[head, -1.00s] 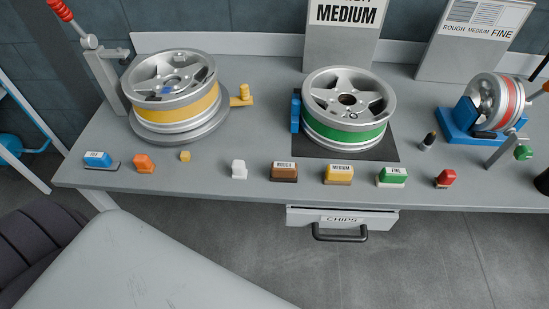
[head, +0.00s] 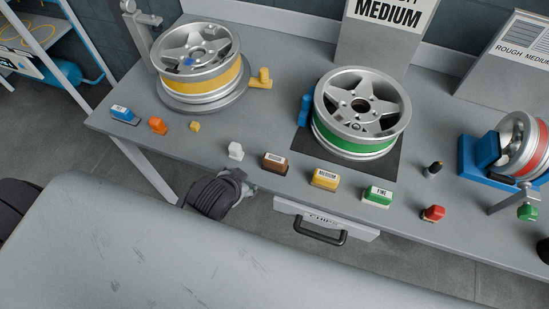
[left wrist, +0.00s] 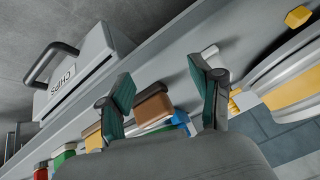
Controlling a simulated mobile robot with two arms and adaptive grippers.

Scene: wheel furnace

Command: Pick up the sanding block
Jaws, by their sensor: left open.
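Three labelled blocks stand in a row near the bench's front edge: a brown one (head: 275,163), a yellow "MEDIUM" one (head: 325,179) and a green "FINE" one (head: 377,196). My left gripper (head: 245,184) is at the bench's front edge, close to the brown block and apart from it. In the left wrist view the open, empty fingers (left wrist: 160,82) frame the brown block (left wrist: 154,108), which lies beyond them. The yellow block (left wrist: 93,137) is partly hidden by a finger, and the green block (left wrist: 64,157) is lower left. My right gripper is not in view.
A small white piece (head: 235,150) stands left of the brown block. A green-banded wheel (head: 360,112) sits behind the blocks and a yellow-banded wheel (head: 195,65) at back left. The "CHIPS" drawer (head: 325,222) juts out below the bench edge. A red-topped item (head: 432,214) is farther right.

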